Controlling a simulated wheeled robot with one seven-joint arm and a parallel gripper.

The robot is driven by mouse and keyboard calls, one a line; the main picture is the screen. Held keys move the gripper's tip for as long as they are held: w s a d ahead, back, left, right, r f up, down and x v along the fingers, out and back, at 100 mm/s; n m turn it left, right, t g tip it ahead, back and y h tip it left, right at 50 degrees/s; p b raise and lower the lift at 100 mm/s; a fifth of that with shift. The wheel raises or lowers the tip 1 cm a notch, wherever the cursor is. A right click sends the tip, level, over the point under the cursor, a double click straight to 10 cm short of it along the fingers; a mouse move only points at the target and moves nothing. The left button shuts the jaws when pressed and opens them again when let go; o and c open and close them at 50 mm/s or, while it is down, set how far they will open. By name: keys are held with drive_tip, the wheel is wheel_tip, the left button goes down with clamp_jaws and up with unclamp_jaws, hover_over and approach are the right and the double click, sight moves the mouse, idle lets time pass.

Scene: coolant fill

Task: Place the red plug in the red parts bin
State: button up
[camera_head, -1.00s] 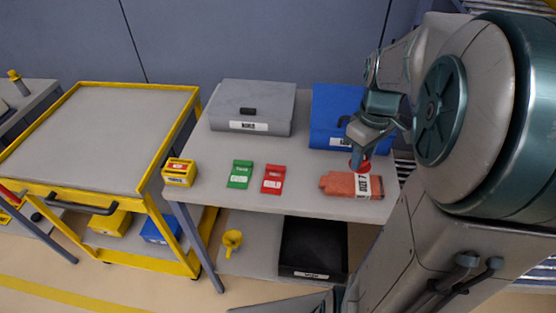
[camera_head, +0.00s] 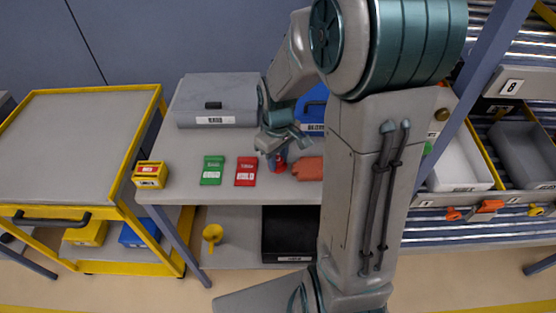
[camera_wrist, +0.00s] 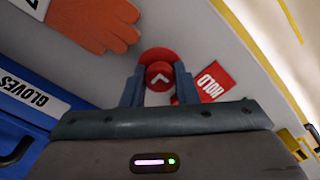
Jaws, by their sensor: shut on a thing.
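The red plug (camera_wrist: 158,75) is a round red piece with a wider flange and a white chevron mark. In the wrist view it sits between the two fingers of my gripper (camera_wrist: 158,86), which is shut on it. In the head view the plug (camera_head: 279,167) shows just below my gripper (camera_head: 277,157), over the grey table and left of the orange glove. I cannot tell how far above the table top it is. No bin in view can be clearly read as the red parts bin.
The grey table (camera_head: 225,140) holds a grey case (camera_head: 215,100), a blue case (camera_head: 312,108), a green tag (camera_head: 212,170), a red tag (camera_head: 246,171), an orange glove (camera_head: 307,169) and a small yellow box (camera_head: 150,175). A shelf with a white bin (camera_head: 458,160) and a grey bin (camera_head: 525,150) stands right.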

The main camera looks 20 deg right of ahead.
drive_tip(key=shift+f, duration=0.85)
drive_tip(key=shift+f, duration=0.2)
drive_tip(key=o, duration=1)
drive_tip(key=shift+o, duration=0.2)
